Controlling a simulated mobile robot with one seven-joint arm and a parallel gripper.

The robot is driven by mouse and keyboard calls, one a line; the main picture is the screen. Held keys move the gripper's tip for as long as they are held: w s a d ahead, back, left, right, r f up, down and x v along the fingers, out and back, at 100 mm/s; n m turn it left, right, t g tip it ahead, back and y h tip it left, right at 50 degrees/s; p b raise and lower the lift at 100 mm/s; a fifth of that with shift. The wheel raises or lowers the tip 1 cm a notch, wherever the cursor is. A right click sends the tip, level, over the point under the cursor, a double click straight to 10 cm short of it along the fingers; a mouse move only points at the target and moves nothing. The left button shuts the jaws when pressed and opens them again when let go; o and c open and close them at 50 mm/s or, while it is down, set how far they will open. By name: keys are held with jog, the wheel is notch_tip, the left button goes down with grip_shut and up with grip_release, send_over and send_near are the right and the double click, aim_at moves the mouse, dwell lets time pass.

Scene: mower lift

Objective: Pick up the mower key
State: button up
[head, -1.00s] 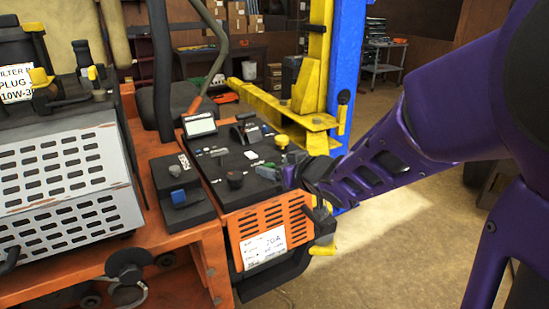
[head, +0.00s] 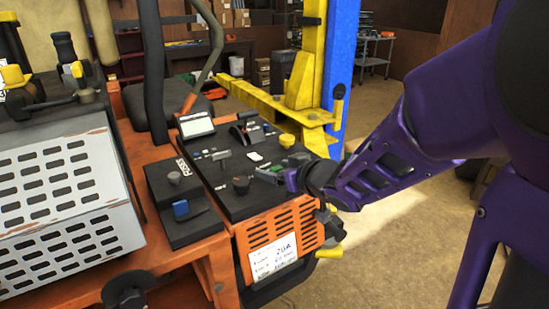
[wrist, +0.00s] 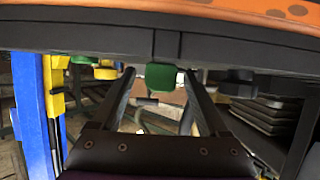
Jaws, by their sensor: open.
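A small green piece (wrist: 161,76), which looks like the head of the mower key, shows in the wrist view at the edge of a dark panel. In the head view a bit of green (head: 277,168) shows just left of my gripper's tip, on the right side of the mower's black control panel (head: 215,178). My gripper (wrist: 158,74) is open, with one finger on each side of the green piece in the wrist view. I cannot tell whether the fingers touch it. In the head view my gripper (head: 291,179) is low over the panel, partly hidden by my wrist.
Knobs and levers stand close by on the panel, including a yellow knob (head: 287,140) and a black knob (head: 241,184). A yellow and blue lift post (head: 340,70) stands behind. The floor right of the mower is clear.

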jog(key=shift+d, duration=0.1)
grip_shut()
jog(key=shift+r, duration=0.1)
dwell(0.4)
